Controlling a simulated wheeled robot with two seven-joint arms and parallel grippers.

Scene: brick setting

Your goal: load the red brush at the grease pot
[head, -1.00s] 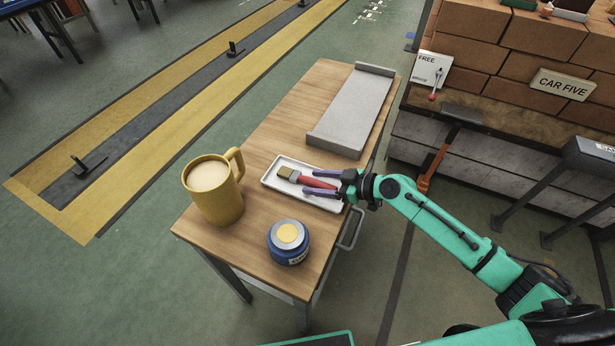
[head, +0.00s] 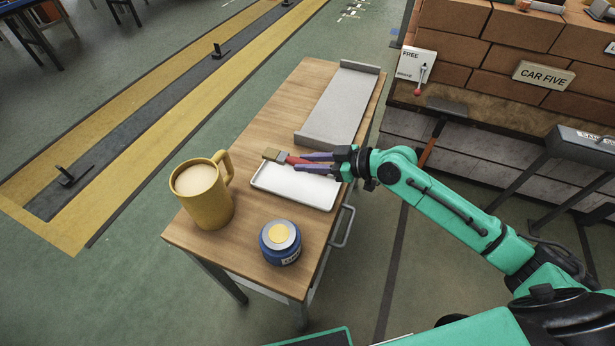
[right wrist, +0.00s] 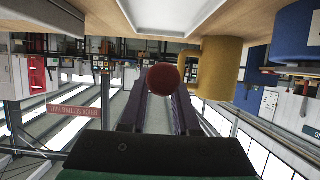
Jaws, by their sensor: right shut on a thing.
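The red brush (head: 274,155) is held in my right gripper (head: 318,162), which is shut on its red handle. Its tan bristles point left, and it is raised above the white tray (head: 320,199). In the right wrist view the round red handle end (right wrist: 163,79) shows between the purple fingers. The blue grease pot (head: 280,248) with a yellow top stands at the table's near end, nearer the front than the tray. Part of the pot also shows in the right wrist view (right wrist: 284,40). My left gripper is not in view.
A tall yellow mug (head: 205,200) with a pale drink stands left of the tray and the pot. A grey metal tray (head: 338,105) lies at the table's far end. The wooden table (head: 252,137) has bare room between them. A brick wall stands at the right.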

